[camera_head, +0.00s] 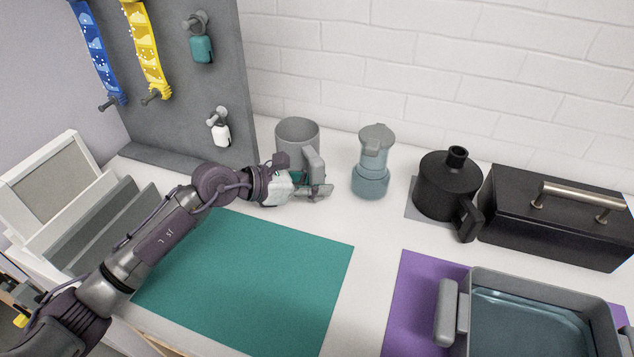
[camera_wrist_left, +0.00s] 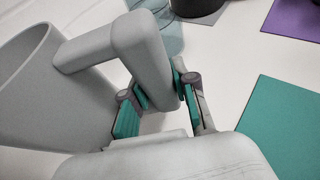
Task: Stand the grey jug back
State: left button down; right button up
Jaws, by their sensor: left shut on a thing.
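The grey jug (camera_head: 297,132) is upright towards the back of the white counter, near the grey pegboard. Its handle (camera_head: 315,165) faces the front right. My left gripper (camera_head: 308,184) is shut on the handle. In the left wrist view the jug's body (camera_wrist_left: 50,95) fills the left side, and its handle (camera_wrist_left: 145,50) passes down between the teal-padded fingers of my left gripper (camera_wrist_left: 162,92). The jug's base is mostly hidden in the head view, so I cannot tell whether it touches the counter.
A blue-grey clear container (camera_head: 371,165) stands close right of the jug. Further right are a black pot (camera_head: 445,185) and a black box (camera_head: 560,220). The bare teal mat (camera_head: 250,280) lies in front. A grey basin (camera_head: 540,280) sits on a purple mat (camera_head: 415,285).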

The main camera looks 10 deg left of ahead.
dwell(0.3)
pick_arm(q)
jog(key=c, duration=0.8)
grip_release()
jog(key=shift+f, duration=0.15)
jog(key=shift+s+a, duration=0.1)
jog(key=shift+a, duration=0.05)
jog(key=shift+v, duration=3.9)
